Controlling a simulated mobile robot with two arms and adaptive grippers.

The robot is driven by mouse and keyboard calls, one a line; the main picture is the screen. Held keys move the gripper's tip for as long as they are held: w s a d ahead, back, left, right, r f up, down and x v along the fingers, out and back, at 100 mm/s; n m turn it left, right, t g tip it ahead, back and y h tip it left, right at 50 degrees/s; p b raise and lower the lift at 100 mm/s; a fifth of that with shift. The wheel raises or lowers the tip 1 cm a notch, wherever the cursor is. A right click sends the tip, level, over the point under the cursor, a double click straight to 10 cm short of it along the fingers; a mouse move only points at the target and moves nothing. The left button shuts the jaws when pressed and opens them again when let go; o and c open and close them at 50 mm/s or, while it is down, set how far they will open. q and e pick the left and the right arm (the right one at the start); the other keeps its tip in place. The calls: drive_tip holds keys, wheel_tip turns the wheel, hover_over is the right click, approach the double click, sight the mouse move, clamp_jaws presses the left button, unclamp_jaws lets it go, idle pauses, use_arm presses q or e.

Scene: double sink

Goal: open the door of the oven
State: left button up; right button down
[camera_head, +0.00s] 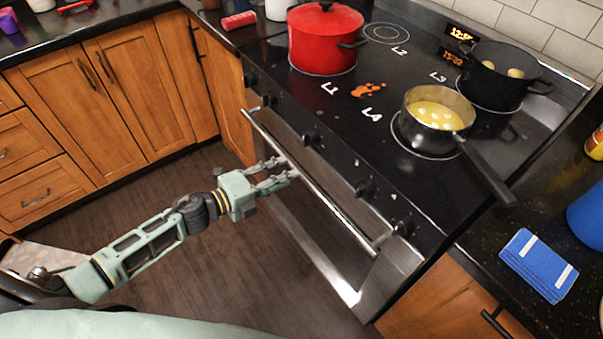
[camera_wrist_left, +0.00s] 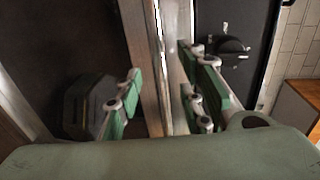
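The oven (camera_head: 330,210) stands below the black cooktop, with a dark door and a long silver handle bar (camera_head: 335,213). The door looks shut against the oven front. My left gripper (camera_head: 279,174) is at the upper left part of the handle. In the left wrist view, the handle bar (camera_wrist_left: 166,60) runs between the spread green-padded fingers (camera_wrist_left: 160,100), with a finger on each side and visible gaps. The gripper looks open around the bar, not clamped on it. My right gripper is in neither view.
Control knobs (camera_head: 312,138) line the front above the handle; one knob (camera_wrist_left: 233,46) shows close to the fingers. A red pot (camera_head: 323,40), a saucepan (camera_head: 436,112) with its handle past the cooktop edge, and a black pot (camera_head: 497,75) stand on top. The floor before the oven is clear.

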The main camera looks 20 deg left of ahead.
sight(298, 170)
use_arm(q)
drive_tip(key=x, duration=0.4)
drive_tip(key=shift+w+d+b, duration=0.1)
drive_tip(key=shift+b, duration=0.25)
drive_tip(key=shift+w+d+f, duration=0.1)
drive_tip(key=shift+w+d, duration=0.15)
drive_tip(key=shift+w, duration=0.05)
drive_tip(key=shift+w+d, duration=0.15)
drive_tip(key=shift+w, duration=0.05)
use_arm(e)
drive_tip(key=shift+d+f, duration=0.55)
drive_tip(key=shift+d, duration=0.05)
use_arm(q)
drive_tip(key=shift+c, duration=0.6)
drive_tip(key=c, duration=0.7)
clamp_jaws()
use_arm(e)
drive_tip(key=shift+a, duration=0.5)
